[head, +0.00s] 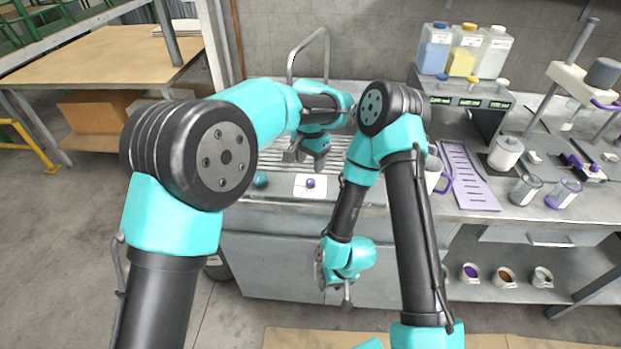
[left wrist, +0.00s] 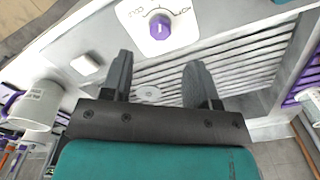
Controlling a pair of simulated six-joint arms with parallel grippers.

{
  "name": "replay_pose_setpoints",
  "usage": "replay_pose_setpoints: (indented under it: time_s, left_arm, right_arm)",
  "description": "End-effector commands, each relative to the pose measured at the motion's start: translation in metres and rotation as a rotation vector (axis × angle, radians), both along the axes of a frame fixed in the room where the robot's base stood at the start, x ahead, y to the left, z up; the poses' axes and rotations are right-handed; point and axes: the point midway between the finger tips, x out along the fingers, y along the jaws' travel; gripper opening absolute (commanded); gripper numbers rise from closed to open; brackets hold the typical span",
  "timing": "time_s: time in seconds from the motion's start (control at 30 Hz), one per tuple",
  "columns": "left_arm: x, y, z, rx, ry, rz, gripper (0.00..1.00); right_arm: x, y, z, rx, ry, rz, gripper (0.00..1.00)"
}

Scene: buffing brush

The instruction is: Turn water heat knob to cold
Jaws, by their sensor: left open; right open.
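The purple heat knob (head: 310,183) sits on a white plate (head: 300,191) at the front edge of the sink counter. In the left wrist view the knob (left wrist: 160,27) has a light pointer mark, with a curved scale and lettering around it; "COLD" appears reversed at its left. My left gripper (head: 305,158) is open and empty above the draining surface, behind the knob in the head view. In the left wrist view its fingertips (left wrist: 159,62) are apart, with the knob beyond them, not between them. My right gripper (head: 337,290) hangs low in front of the cabinet, apart from the knob.
A tap (head: 308,50) rises behind the left gripper. A teal ball-like item (head: 260,180) lies left of the plate. A purple tray (head: 467,175), a white jar (head: 505,153) and glass cups (head: 526,189) stand on the right counter. Bottles (head: 465,50) stand at the back.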

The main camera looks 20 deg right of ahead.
Motion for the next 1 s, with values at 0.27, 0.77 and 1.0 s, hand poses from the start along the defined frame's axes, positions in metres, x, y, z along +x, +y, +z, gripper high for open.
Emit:
replay_pose_setpoints:
  time_s: [0.27,0.77,1.0]
  left_arm:
    - [0.0,0.001,-0.047,0.002,0.001,-0.001,0.54]
    - [0.0,0.0,-0.072,0.0,0.0,0.0,0.54]
    - [0.0,0.0,-0.072,0.0,0.0,0.0,0.37]
  right_arm:
    - [0.0,0.0,0.0,0.0,0.0,0.0,0.43]
    - [0.0,0.0,0.0,0.0,0.0,0.0,0.43]
    - [0.0,0.0,0.0,0.0,0.0,0.0,0.43]
